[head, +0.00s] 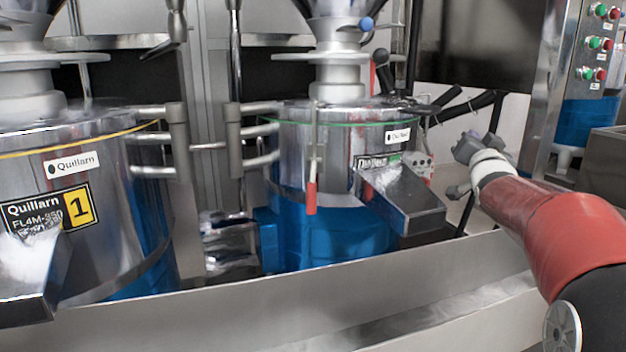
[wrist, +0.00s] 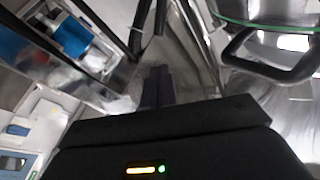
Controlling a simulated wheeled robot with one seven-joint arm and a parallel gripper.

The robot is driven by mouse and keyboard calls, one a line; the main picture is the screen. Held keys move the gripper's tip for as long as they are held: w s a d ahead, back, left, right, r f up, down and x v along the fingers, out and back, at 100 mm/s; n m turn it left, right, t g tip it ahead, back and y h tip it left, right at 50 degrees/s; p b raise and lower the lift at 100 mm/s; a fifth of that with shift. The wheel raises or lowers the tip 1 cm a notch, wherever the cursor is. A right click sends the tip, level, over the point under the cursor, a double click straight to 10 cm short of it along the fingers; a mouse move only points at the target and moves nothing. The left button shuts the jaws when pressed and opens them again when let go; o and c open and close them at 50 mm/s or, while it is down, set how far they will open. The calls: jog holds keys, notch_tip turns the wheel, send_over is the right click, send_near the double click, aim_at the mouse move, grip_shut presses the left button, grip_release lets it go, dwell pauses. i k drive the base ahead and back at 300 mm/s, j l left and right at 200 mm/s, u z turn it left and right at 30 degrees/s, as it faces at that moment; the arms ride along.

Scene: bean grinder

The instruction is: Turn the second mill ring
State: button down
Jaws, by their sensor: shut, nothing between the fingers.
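The second mill (head: 335,225) stands mid-picture in the head view, a steel drum with a blue lower part. Its ring (head: 290,122) is marked by a thin green line around the top. A dark bar handle (head: 440,102) sticks out on the right of the mill. In the wrist view the green-edged ring (wrist: 270,24) is at the upper right, with a dark looped handle (wrist: 275,72) below it. My gripper (head: 466,145) is right of the mill, apart from the handle. In the wrist view its dark fingers (wrist: 157,85) are together and empty.
A first mill (head: 100,190) with a yellow line and a "1" label stands at the left. A steel chute (head: 405,200) juts from the second mill's front. A red-handled lever (head: 311,195) hangs there. A button panel (head: 595,45) is at the right. A steel ledge (head: 400,285) runs along the front.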

aim_at(381, 56)
jog(key=k, duration=0.85)
